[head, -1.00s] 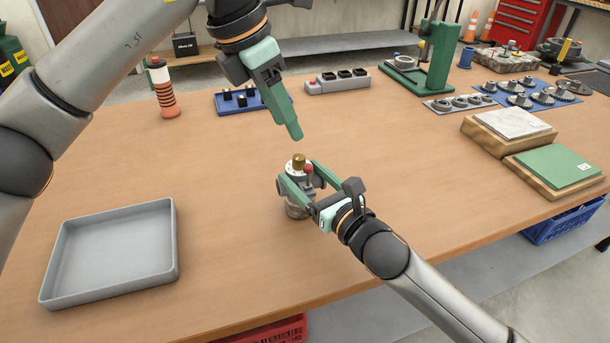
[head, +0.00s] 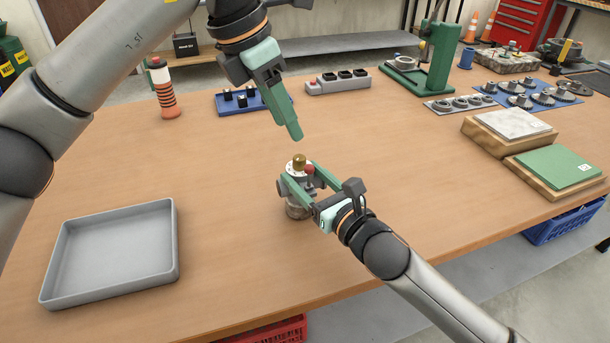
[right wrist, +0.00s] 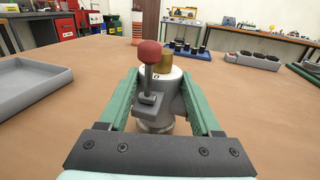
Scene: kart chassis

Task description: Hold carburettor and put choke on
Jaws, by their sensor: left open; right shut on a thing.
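The carburettor (head: 297,209) stands upright on the table, a grey body with a pale top and a brass cap (head: 299,160). In the right wrist view the carburettor (right wrist: 173,100) is between the green fingers. The choke lever (right wrist: 148,75), a red knob on a grey stalk, rises upright from a block at its near side; its knob also shows in the head view (head: 309,169). My right gripper (head: 299,176) is shut on the carburettor from the right. My left gripper (head: 296,135) is open and empty above and behind the carburettor; its fingers overlap in the picture.
A grey tray (head: 72,295) lies at front left, empty. A striped orange and black cylinder (head: 165,90), a blue holder (head: 226,104) and a grey block with black sockets (head: 340,88) stand behind. Wooden blocks (head: 490,142) are at right. Table around the carburettor is clear.

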